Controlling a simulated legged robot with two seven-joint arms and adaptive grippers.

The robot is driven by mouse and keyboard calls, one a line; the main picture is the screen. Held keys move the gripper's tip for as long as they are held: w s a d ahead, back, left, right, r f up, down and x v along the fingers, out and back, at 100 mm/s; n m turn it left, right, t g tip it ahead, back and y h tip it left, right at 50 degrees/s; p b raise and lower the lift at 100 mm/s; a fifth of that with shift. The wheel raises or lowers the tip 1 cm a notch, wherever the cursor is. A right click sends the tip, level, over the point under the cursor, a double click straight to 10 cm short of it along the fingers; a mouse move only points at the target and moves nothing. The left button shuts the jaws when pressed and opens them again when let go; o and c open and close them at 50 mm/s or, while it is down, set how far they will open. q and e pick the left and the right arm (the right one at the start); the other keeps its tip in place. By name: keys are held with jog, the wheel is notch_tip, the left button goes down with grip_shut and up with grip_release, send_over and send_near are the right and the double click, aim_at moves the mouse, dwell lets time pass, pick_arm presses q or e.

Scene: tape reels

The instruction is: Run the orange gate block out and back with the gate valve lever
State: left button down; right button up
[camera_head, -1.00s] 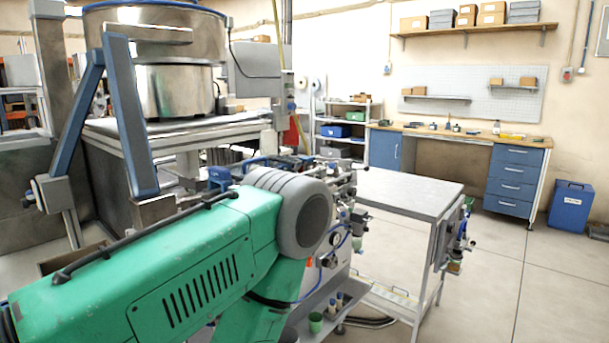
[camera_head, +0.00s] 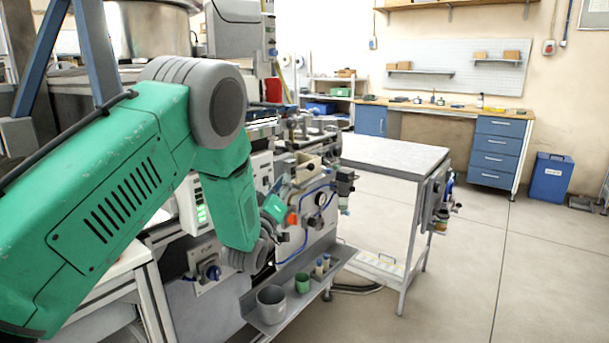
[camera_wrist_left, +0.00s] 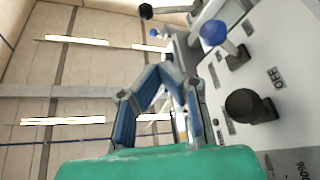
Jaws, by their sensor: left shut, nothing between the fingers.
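My left gripper (camera_head: 283,188) is beside the front panel of the machine bench, past my bent green arm. It is small and partly lost against the fittings there. In the left wrist view my left gripper (camera_wrist_left: 170,62) is shut and empty, its fingers near the panel. That view shows a blue ball-ended lever (camera_wrist_left: 213,33) to the right of the fingertips, apart from them. I cannot tell whether it is the gate valve lever. A small orange piece (camera_head: 292,218) shows on the panel; I cannot tell whether it is the gate block. My right gripper is out of view.
A black knob (camera_wrist_left: 242,104) stands on the panel by an OFF label. A shelf below the panel holds a grey cup (camera_head: 271,305) and a green cup (camera_head: 302,283). A grey table (camera_head: 395,155) stands to the right.

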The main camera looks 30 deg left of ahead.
pick_arm(q)
jog(key=shift+a+r+t, duration=0.2)
jog(key=shift+r+t, duration=0.1)
jog(key=shift+r, duration=0.5)
jog(key=shift+w, duration=0.15)
notch_tip(320, 180, up, 4)
jog(key=b, duration=0.1)
send_over(304, 168)
jog(key=s+a, duration=0.1)
jog(key=s, duration=0.1)
jog(key=f, duration=0.1)
jog(key=d+f, duration=0.2)
jog(key=shift+w+b, duration=0.3)
jog(key=shift+b, duration=0.05)
jog(key=shift+a+f, duration=0.1)
jog(key=shift+f, duration=0.05)
